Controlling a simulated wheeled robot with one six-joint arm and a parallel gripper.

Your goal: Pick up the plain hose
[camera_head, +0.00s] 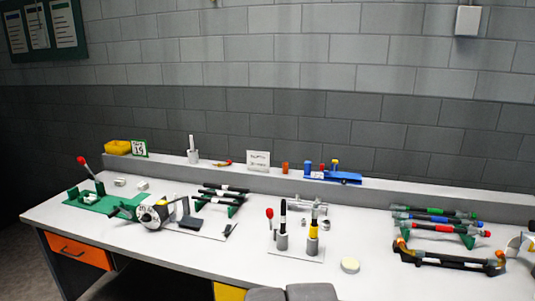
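Several dark hoses lie on the long white bench (110,235). A middle rack (233,211) holds black hoses (222,194) with pale bands and no bright colour that I can make out. A right rack (467,241) holds hoses with coloured bands: one green (437,210), one blue and red (427,218), one red (432,228). A thicker black hose (450,262) with pale bands lies in front, in orange-brown end holders. I cannot tell for sure which one is the plain hose.
A green plate with a red-knobbed lever (83,160) and a round-dialed machine (152,214) stand left. A plate with upright posts (312,243) and a white disc (350,265) are mid-bench. A raised ledge (400,194) runs along the back. Free bench lies between posts and right rack.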

